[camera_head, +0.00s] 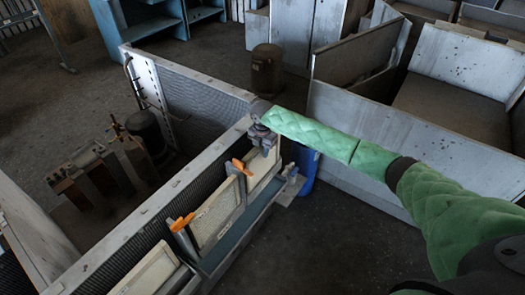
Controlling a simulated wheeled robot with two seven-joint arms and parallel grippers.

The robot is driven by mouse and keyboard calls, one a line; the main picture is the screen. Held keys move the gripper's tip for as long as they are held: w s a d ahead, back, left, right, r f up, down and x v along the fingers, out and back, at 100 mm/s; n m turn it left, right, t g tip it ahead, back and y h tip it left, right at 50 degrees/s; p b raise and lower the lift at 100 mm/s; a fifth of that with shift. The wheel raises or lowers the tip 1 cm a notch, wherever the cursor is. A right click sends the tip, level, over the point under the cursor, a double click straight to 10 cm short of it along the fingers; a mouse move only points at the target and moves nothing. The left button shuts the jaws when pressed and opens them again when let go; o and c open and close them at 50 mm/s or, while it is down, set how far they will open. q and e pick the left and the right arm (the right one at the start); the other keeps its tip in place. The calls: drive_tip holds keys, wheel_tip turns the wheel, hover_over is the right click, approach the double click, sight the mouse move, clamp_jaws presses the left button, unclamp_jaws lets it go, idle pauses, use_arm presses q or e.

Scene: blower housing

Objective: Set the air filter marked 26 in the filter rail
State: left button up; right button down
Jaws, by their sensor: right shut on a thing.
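My right gripper (264,149), on an arm in a green quilted sleeve, is shut on the top edge of a pale framed air filter (265,170). That filter stands at the far end of the filter rail (238,232), in line with other pale filters. I cannot tell whether it is fully seated, and no number 26 is readable. Another filter (215,215) stands nearer in the row, and one more (150,272) shows at the bottom edge. Orange-topped clips (182,222) stand between them. My left gripper is not in view.
A long grey metal wall (150,205) runs behind the filters. A blue cylinder (304,168) stands just beyond the rail's far end. Open grey metal housings (450,90) fill the upper right. The dark floor right of the rail is clear.

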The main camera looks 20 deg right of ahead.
drive_tip(key=shift+f, duration=0.2)
drive_tip(key=shift+f, duration=0.9)
idle(0.4)
drive_tip(key=c, duration=1.2)
unclamp_jaws()
